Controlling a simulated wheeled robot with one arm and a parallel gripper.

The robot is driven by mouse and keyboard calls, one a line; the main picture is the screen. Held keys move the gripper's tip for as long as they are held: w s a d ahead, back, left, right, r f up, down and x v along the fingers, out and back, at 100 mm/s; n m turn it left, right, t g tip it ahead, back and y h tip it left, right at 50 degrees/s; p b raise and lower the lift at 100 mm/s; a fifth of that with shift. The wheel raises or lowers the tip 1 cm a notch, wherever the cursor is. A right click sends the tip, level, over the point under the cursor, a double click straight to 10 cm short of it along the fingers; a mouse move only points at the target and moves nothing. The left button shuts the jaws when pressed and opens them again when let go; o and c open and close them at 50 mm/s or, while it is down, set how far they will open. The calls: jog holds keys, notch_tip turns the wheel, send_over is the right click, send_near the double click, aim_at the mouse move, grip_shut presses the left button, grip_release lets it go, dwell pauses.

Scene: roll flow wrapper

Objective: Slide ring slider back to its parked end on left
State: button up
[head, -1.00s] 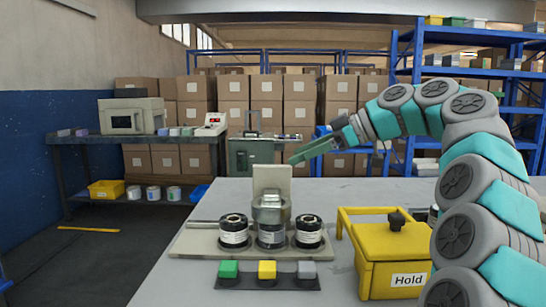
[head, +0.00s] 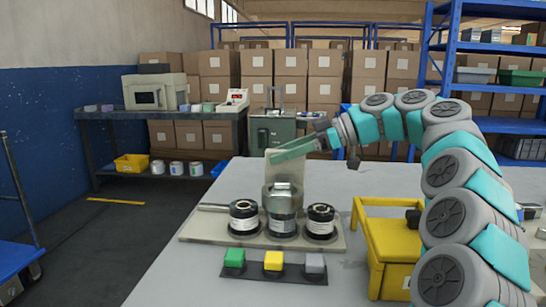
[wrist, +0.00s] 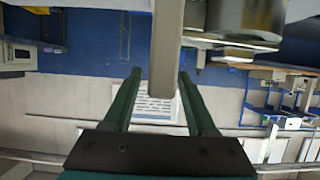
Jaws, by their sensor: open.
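The wrapping device is a beige base plate (head: 200,229) on the grey table, with an upright beige plate (head: 284,175) at its back. A metal ring-like cylinder (head: 283,198), likely the ring slider, sits around or above the middle roll (head: 282,224). It stands between a left roll (head: 243,217) and a right roll (head: 320,221). My gripper (head: 275,156) is at the upright plate's top, its green fingers overlapping the plate. In the wrist view my gripper (wrist: 160,74) is open. A grey upright bar (wrist: 166,45) shows between its fingers, with no clear contact. Metal cylinders (wrist: 243,18) show at the upper right.
A strip with green (head: 234,258), yellow (head: 274,261) and grey (head: 314,264) buttons lies in front of the device. A yellow box (head: 393,245) stands to its right, near my arm. A small bar (head: 213,207) lies at the base plate's left end. The table's front left is clear.

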jog(key=shift+x, duration=1.4)
jog(key=shift+c, duration=0.3)
grip_shut()
